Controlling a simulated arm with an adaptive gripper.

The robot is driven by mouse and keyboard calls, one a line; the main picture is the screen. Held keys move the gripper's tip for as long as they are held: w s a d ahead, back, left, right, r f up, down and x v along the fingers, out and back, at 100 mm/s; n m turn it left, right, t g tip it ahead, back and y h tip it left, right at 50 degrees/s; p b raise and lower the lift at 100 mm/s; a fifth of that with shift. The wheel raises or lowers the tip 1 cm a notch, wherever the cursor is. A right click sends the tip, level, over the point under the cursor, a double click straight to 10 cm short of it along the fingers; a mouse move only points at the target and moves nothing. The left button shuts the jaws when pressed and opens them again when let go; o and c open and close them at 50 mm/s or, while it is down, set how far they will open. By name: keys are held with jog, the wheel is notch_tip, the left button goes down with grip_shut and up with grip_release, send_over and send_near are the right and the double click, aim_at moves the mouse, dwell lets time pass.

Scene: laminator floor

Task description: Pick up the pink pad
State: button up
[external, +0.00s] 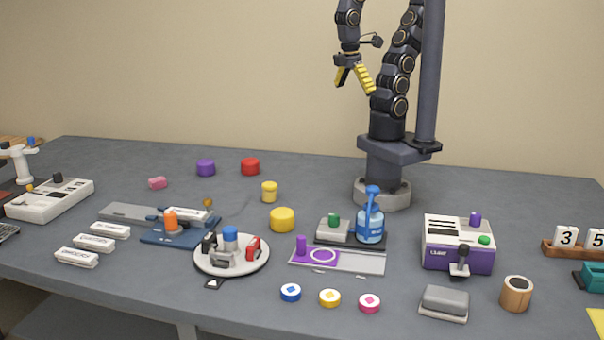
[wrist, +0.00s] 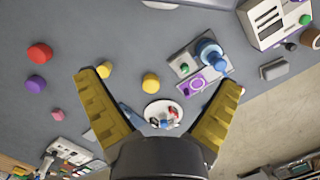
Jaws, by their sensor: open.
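A small pink block (external: 157,183) lies on the grey table at the back left; it also shows at the left of the wrist view (wrist: 57,114). A round disc with a pink rim (external: 370,303) and a pale top lies near the front edge, right of a yellow and a blue disc. I cannot tell which of the two pink things is the pad. My gripper (external: 356,86) hangs high above the back of the table, far from both. Its yellow fingers are spread wide in the wrist view (wrist: 158,82), with nothing between them.
Purple (external: 206,168), red (external: 250,166) and yellow (external: 282,219) cylinders stand on the table. A round white tray (external: 262,262) with small parts, a blue spray bottle (external: 370,218) and a purple-and-white machine (external: 452,255) crowd the middle and right. The table around the pink block is mostly clear.

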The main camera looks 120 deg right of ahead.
jog(key=w+d+n+t+h, duration=0.1)
jog(key=w+d+n, duration=0.15)
jog(key=w, duration=0.55)
jog(key=w+d+n, duration=0.2)
jog(key=w+d, duration=0.2)
jog(key=w, duration=0.4)
jog(key=n+t+h, duration=0.2)
jog(key=n+h, duration=0.3)
jog(key=n, duration=1.1)
send_over(158, 179)
jog(key=a, duration=0.4)
jog(key=f, duration=2.3)
jog(key=shift+s+a+f, duration=0.1)
jog(key=shift+s+f, duration=0.15)
jog(key=shift+f, duration=0.05)
jog(key=shift+w+d+f, duration=0.1)
jog(key=shift+d+f, duration=0.25)
jog(key=shift+x, duration=0.8)
jog(key=shift+d+f, duration=0.55)
jog(key=shift+f, duration=0.25)
jog(key=shift+x, duration=1.2)
jog(key=shift+d+f, duration=0.25)
jog(key=shift+d, duration=0.1)
jog(key=shift+f, duration=0.1)
